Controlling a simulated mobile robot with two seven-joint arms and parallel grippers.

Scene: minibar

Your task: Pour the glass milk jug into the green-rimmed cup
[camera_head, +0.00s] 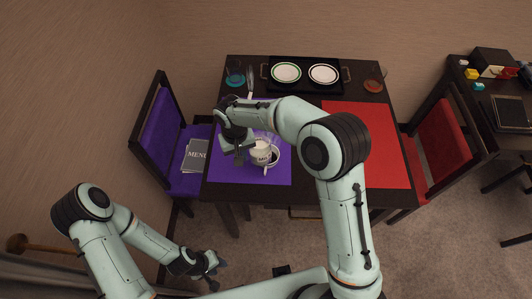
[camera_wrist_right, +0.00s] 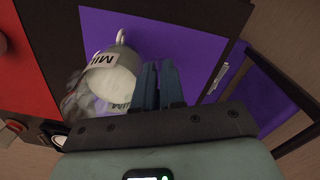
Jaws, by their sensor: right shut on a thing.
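The glass milk jug (camera_head: 260,147) is over the purple mat, with white milk showing in it. A white cup (camera_head: 274,160) is right beside or under it; the two overlap, and I cannot make out a green rim. My right gripper (camera_head: 243,151) is shut on the jug, coming from the left side. In the right wrist view the jug (camera_wrist_right: 100,62) bears a "MIL" label and looks tilted, just beside the nearly closed fingers (camera_wrist_right: 158,85). Whether milk is flowing is unclear. My left gripper (camera_head: 217,266) hangs low, away from the table; its finger gap is unclear.
The purple mat (camera_head: 225,172) and red mat (camera_head: 375,130) lie on the dark table. A black tray (camera_head: 305,87) at the back holds two plates. A teal glass (camera_head: 235,76) and an orange glass (camera_head: 374,82) stand near it. A purple chair (camera_head: 160,125) is left.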

